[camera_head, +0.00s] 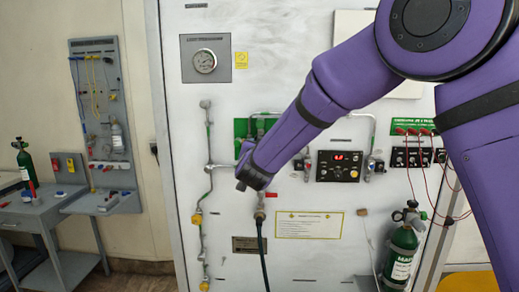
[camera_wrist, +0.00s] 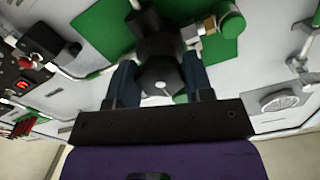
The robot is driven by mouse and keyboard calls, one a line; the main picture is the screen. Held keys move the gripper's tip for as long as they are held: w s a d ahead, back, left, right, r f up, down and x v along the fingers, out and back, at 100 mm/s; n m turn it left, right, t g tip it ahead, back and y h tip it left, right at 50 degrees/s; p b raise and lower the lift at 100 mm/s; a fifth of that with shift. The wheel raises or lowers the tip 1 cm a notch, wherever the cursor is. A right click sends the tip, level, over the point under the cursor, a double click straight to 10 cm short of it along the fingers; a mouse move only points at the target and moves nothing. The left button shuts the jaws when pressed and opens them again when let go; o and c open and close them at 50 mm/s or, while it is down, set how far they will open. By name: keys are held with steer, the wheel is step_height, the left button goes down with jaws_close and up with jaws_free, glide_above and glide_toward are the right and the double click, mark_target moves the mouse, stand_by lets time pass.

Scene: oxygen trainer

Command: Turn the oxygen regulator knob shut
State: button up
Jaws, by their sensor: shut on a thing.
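My gripper (camera_wrist: 160,68) is shut on a black knob (camera_wrist: 158,82) with a small pale dot at its centre, seen in the wrist view. One dark finger lies on each side of the knob. Behind it are a dark fitting and a green plate (camera_wrist: 105,28) on the white panel. In the head view my purple arm reaches from the upper right to the panel's middle. My wrist (camera_head: 254,172) hides the knob and fingers there.
The white panel (camera_head: 180,110) carries a gauge (camera_head: 204,61), pipes, a red-lit control box (camera_head: 339,166) and a hanging dark hose (camera_head: 263,255). A green cylinder (camera_head: 401,252) stands lower right. A grey side table (camera_head: 40,212) is at left.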

steer(key=shift+f+n, duration=0.1)
steer(key=shift+n, duration=0.2)
steer(key=o, duration=0.9)
steer(key=s, duration=1)
steer(key=shift+s+a, duration=0.15)
steer(key=shift+s, duration=0.25)
